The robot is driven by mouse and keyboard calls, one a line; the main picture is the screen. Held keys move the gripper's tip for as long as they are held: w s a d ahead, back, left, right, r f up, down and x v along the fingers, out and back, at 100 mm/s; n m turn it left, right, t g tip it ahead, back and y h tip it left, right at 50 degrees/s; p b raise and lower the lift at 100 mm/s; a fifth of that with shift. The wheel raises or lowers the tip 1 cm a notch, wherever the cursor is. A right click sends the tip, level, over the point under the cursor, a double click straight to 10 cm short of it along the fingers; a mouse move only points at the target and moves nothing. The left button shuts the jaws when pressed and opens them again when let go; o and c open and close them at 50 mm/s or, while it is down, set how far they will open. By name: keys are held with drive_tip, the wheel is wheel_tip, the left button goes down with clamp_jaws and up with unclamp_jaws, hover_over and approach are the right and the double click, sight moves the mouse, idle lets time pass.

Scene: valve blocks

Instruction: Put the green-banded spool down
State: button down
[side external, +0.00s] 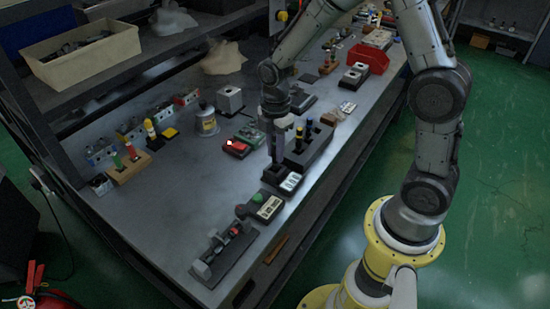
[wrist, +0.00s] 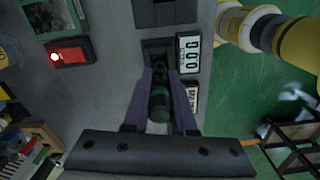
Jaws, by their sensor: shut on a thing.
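My gripper (wrist: 161,80) is shut on the green-banded spool (wrist: 160,104), a dark cylinder with a dull green part between the two fingers in the wrist view. In the side external view my gripper (side external: 274,150) points down above a small black block (side external: 270,180) near the bench's front edge. The block also shows in the wrist view (wrist: 156,46), just past the fingertips. The spool's lower end is hidden, so I cannot tell whether it touches the block.
A dark block with yellow- and blue-topped spools (side external: 308,150) stands close on the right. White number plates (wrist: 190,52) adjoin the black block. A red switch (side external: 236,147) and a wooden rack with coloured pieces (side external: 128,165) lie left. Bare bench (side external: 190,195) lies front left.

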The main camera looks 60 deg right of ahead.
sight(275, 168)
drive_tip(key=shift+w+f, duration=0.1)
drive_tip(key=shift+f, duration=1.5)
drive_tip(key=shift+f, duration=0.2)
drive_tip(key=c, duration=0.7)
unclamp_jaws()
drive_tip(key=shift+c, duration=0.2)
drive_tip(key=shift+r, duration=0.1)
wheel_tip(275, 168, up, 12)
drive_tip(key=shift+r, duration=0.15)
drive_tip(key=s+r+m+t, duration=0.2)
drive_tip(key=s+r+m, duration=0.2)
drive_tip(key=s+m, duration=0.4)
drive_tip(key=s+a+r+m+t, duration=0.1)
drive_tip(key=s+r+m+t, duration=0.2)
drive_tip(key=s, duration=0.7)
wheel_tip(275, 168, up, 2)
drive_tip(key=m, duration=0.4)
drive_tip(key=shift+s+a+m+t, duration=0.2)
drive_tip(key=shift+s+m+t, duration=0.1)
drive_tip(key=shift+s+m, duration=0.1)
